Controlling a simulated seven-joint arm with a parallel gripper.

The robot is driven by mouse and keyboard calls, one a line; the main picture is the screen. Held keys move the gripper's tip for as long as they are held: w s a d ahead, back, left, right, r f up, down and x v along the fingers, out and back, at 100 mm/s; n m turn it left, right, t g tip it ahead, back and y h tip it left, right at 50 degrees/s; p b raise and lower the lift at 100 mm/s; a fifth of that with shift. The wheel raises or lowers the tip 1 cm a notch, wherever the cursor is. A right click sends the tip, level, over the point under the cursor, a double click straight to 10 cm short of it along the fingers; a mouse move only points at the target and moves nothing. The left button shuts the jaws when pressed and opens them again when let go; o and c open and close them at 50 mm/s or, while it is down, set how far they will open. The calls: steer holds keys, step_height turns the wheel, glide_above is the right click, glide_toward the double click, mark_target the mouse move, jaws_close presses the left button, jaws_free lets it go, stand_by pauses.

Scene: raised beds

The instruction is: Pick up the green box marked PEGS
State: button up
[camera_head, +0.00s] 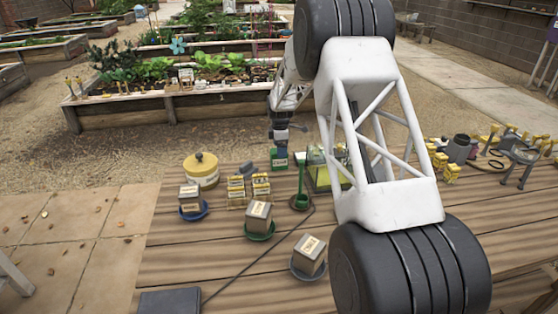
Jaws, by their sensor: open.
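A small green box (279,160) with a pale label stands near the far edge of the wooden table. The label is too small to read. My gripper (280,149) points down directly above the box, in line with it in this view. Its fingers are open, but they are small and partly hidden. I cannot tell whether they reach around the box or stay above it. My white arm link fills the right middle of the view and hides part of the table.
A yellow lidded pot (201,172) stands left of the box, with yellow packets (261,185) in front. A greenish clear container (318,176) is close on the right. Grey labelled blocks (258,212) sit on round saucers nearer me.

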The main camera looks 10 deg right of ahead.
steer(key=shift+a+f, duration=0.2)
steer(key=shift+f, duration=1.95)
steer(key=c, duration=1.1)
steer(key=shift+o, duration=0.2)
steer(key=shift+r, duration=0.1)
steer(key=shift+r, duration=4.9)
